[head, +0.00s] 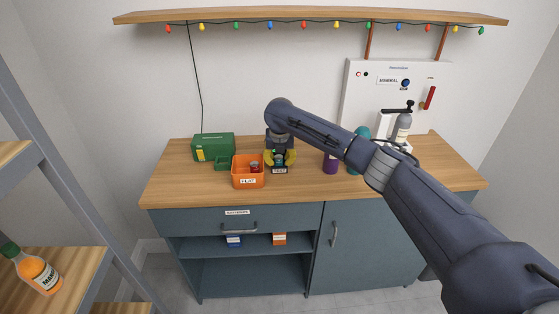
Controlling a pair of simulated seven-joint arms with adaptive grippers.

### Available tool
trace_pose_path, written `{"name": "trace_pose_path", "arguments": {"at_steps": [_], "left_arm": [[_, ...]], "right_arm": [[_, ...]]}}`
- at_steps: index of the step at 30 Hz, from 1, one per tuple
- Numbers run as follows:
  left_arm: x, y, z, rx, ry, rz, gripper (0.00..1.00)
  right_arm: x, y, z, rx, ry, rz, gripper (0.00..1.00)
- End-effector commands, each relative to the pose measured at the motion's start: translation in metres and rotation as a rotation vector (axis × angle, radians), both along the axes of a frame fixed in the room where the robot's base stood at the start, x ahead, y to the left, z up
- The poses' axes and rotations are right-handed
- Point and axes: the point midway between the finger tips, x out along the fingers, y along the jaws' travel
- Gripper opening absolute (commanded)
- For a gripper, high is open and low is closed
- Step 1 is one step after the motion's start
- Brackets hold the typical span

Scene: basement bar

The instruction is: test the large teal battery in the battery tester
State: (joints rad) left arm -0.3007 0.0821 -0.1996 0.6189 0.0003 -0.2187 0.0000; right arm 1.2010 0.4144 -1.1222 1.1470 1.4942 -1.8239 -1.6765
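The battery tester (279,170) is a small dark unit with a TEST label at the front of the wooden counter, mostly hidden behind my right gripper. My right gripper (280,158) points down directly over it, with yellow fingers on either side. A small teal-green piece shows between the fingers, likely the large teal battery (279,160). I cannot tell whether the fingers touch it or whether it sits in the tester. My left gripper is not in view.
An orange bin (240,180) labelled FLAT stands just left of the tester, with small items inside. A green box (212,147) is behind it. A purple container (330,164), a teal container (362,133) and a bottle machine (401,128) stand to the right. A lights shelf (310,17) hangs above.

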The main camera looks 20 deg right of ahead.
Motion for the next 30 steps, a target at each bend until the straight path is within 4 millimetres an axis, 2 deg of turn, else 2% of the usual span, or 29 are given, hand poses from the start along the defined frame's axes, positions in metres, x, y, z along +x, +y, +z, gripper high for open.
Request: {"name": "trace_pose_path", "arguments": {"at_steps": [1,5,15,21,30], "left_arm": [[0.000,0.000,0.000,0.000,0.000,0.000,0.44],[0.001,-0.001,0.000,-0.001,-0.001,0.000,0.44],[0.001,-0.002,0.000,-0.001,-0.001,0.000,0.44],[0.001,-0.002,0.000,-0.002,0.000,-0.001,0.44],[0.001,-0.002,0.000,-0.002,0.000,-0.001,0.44]], "right_arm": [[-0.005,0.004,-0.006,0.002,0.014,0.007,0.44],[-0.008,0.005,0.008,0.003,0.012,0.008,0.44],[-0.021,0.006,0.070,0.000,0.001,0.004,0.44],[-0.028,0.007,0.097,0.000,-0.001,0.001,0.44],[-0.033,0.008,0.115,0.000,-0.001,0.000,0.44]]}}
